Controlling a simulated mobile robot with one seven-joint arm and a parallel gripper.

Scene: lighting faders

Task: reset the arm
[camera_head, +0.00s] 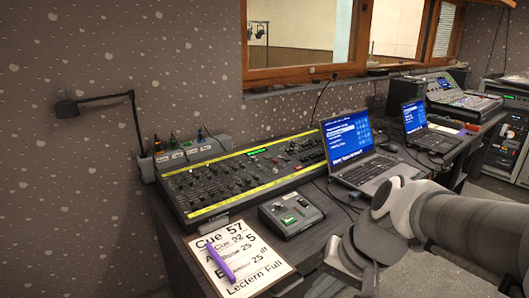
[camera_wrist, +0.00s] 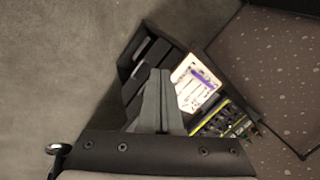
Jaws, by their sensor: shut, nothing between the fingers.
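My gripper (camera_wrist: 159,74) shows in the wrist view with its two fingers together, shut and empty. It is high above the floor and the desk's end. In the head view my arm (camera_head: 470,225) reaches in from the right, in front of the desk; the fingers cannot be made out there. The lighting console (camera_head: 240,178) with yellow strips lies along the desk, and its corner also shows in the wrist view (camera_wrist: 222,122). A cue sheet (camera_head: 250,258) on a clipboard lies at the desk's near end, with a purple marker (camera_head: 221,264) on it.
A small grey box with buttons (camera_head: 291,214) sits beside the console. Two open laptops, one nearer (camera_head: 348,140) and one farther (camera_head: 415,118), stand to the right. A desk lamp (camera_head: 134,110) rises at the left. Carpeted floor (camera_wrist: 60,60) lies open beside the desk.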

